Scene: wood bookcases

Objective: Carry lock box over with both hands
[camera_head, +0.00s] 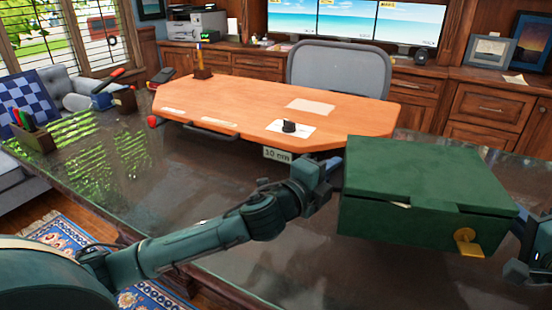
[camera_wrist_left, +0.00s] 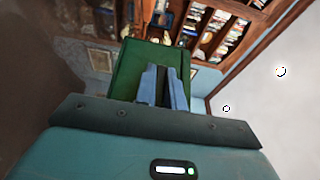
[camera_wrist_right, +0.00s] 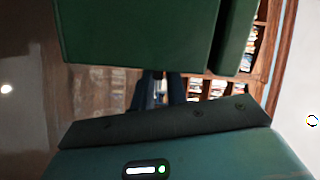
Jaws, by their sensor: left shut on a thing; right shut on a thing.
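The lock box (camera_head: 425,185) is dark green with a gold latch (camera_head: 467,242) on its front, at the right of the head view. My left gripper (camera_head: 330,172) is shut on its left side. In the left wrist view, the fingers (camera_wrist_left: 164,78) lie against the green box (camera_wrist_left: 135,58). My right gripper (camera_head: 522,245) is at the box's right side, partly cut off by the picture edge. In the right wrist view, its fingers (camera_wrist_right: 160,82) meet the lower edge of the box (camera_wrist_right: 135,35). The lid looks closed. Whether the box's underside touches the desk is hidden.
A dark glossy desk (camera_head: 235,185) lies below the box and my left arm. An orange wooden board (camera_head: 270,102) with papers and a small black knob stands behind, at the left of the box. A pen holder (camera_head: 33,135) is at the far left. A grey chair (camera_head: 338,65) is beyond.

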